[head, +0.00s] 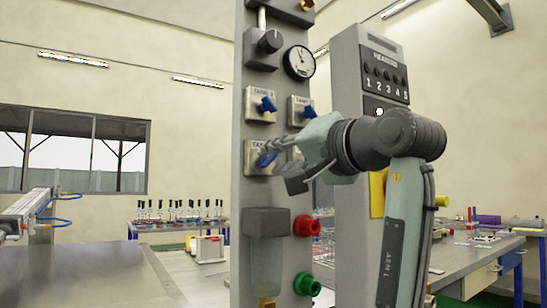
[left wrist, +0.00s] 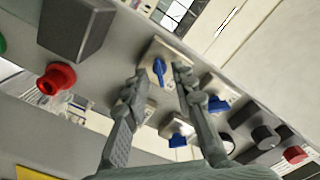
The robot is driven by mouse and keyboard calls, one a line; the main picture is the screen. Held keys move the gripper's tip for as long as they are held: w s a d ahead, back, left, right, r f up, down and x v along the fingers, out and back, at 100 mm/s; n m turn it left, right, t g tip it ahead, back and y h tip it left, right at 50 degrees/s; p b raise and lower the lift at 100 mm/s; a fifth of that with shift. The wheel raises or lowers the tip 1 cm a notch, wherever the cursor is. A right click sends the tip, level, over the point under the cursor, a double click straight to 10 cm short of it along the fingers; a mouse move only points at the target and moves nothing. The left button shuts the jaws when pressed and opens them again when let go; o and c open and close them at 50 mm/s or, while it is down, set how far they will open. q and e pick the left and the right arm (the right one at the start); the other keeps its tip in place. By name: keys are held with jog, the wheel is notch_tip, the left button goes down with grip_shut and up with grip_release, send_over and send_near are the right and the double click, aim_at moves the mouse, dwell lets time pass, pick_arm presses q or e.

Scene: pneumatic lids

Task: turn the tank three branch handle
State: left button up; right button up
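Several blue branch handles sit on square plates on the grey panel in the head view: an upper-left handle (head: 266,105), an upper-right handle (head: 307,111) and a lower-left handle (head: 266,159). The upper-left label looks like "TANK 3", but its number is too small to be sure; the lower-left number is hidden. My left gripper (head: 281,164) is at the lower-left handle. In the left wrist view its fingers (left wrist: 161,76) are open, with a blue handle (left wrist: 159,69) between their tips; contact cannot be told. The lower-right plate is mostly hidden. My right gripper is not in view.
A black knob (head: 270,41) and a gauge (head: 299,62) are above the handles. A dark box (head: 267,222), a red fitting (head: 306,226) and a green fitting (head: 307,285) are below. A numbered grey column (head: 370,60) stands at right. Benches stand behind.

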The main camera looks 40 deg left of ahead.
pick_arm(q)
jog(key=shift+x, duration=0.85)
grip_shut()
